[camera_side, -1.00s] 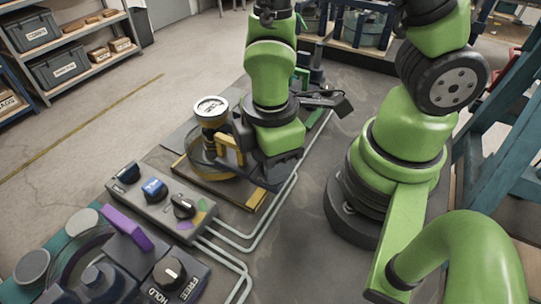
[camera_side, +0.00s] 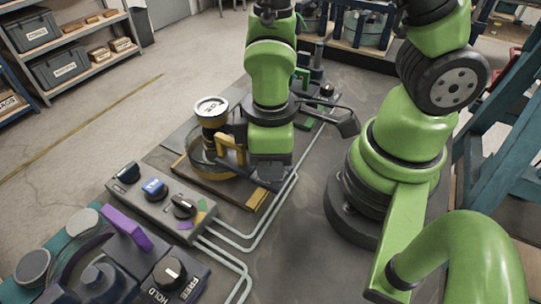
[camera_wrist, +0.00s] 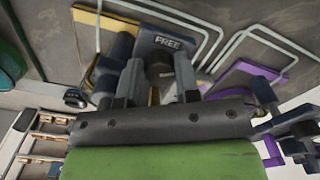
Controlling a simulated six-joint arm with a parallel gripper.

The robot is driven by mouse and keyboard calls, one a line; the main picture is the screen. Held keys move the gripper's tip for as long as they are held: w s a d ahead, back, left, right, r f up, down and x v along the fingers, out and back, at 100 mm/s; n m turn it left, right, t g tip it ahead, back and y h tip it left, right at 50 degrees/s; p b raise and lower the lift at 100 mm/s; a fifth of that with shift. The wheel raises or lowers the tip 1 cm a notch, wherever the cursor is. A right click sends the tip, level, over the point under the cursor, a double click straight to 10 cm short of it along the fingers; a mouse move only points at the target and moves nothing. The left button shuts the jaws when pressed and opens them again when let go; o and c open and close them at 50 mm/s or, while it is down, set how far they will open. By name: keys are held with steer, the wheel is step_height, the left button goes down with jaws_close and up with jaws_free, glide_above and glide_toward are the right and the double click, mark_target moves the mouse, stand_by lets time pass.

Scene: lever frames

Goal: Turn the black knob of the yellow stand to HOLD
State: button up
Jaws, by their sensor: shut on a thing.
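The yellow stand (camera_side: 230,150) has a yellow lever beside a round gauge and sits on a yellow-edged base at mid-table in the side view. In the wrist view its dark block bears the word FREE (camera_wrist: 168,42), and the black knob (camera_wrist: 160,72) is between my fingers. My gripper (camera_wrist: 158,86) points down, shut on the knob. In the side view my gripper (camera_side: 268,180) is just right of the yellow lever and hides the knob. The stand's HOLD label is not visible in either view, and the knob's pointer cannot be made out.
A grey box (camera_side: 160,205) with several knobs stands in front of the yellow stand. A purple-levered stand (camera_side: 125,228) at front left has its own knob (camera_side: 170,273) with FREE and HOLD labels. Pale pipes (camera_side: 270,235) run along the right side. Bare table lies right of them.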

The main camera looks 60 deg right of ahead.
steer(key=o, duration=0.6)
steer(key=shift+o, duration=0.2)
steer(key=shift+r, duration=0.15)
step_height(320, 180, up, 10)
steer(key=shift+o, duration=1.4)
steer(key=m, duration=0.5)
steer(key=shift+m, duration=1.1)
steer(key=shift+f, duration=5.05)
